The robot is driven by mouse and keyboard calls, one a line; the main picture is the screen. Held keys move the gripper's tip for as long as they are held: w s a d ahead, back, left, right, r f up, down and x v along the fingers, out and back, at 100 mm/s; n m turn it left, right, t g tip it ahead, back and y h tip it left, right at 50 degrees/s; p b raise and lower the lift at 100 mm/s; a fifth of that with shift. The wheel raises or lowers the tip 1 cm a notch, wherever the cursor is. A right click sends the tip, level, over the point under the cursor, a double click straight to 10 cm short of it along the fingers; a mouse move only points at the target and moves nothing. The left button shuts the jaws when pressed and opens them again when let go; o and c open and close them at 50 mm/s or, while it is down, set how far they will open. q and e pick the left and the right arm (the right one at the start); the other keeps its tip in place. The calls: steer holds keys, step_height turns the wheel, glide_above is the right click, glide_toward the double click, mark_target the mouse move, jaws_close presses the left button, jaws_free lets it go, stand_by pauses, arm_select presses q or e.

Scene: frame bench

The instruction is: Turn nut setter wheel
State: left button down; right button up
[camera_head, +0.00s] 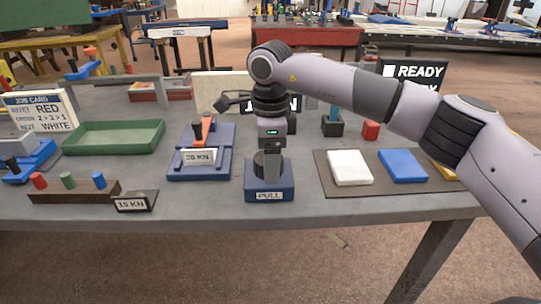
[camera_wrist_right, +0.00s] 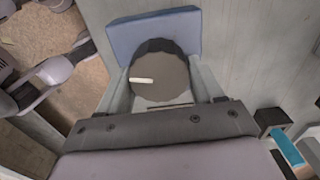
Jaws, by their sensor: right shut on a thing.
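The round dark wheel (camera_wrist_right: 172,70) stands on a blue base (camera_wrist_right: 150,32) in the right wrist view, with a short white mark on its top face. In the head view the blue base (camera_head: 270,194) carries a PULL label at the front edge of the bench. My right gripper (camera_head: 268,168) points down over the base and is shut on the wheel (camera_head: 259,160), which is partly hidden by the fingers. In the wrist view one finger lies on each side of the wheel. My left gripper is not in view.
A blue fixture (camera_head: 202,160) labelled 20 KN with an orange lever stands just left. A green tray (camera_head: 113,137) and a rack of coloured pegs (camera_head: 75,193) are farther left. A brown mat (camera_head: 372,188) with white and blue blocks lies to the right. A READY sign (camera_head: 413,73) stands behind.

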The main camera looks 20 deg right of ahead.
steer(key=m, duration=0.4)
steer(key=shift+r+m, duration=0.1)
steer(key=shift+m, duration=0.3)
stand_by(0.4)
steer(key=o, duration=1)
steer(key=shift+s, duration=0.1)
steer(key=shift+c, duration=0.2)
step_height(320, 180, up, 7)
steer(key=shift+a+r, duration=0.1)
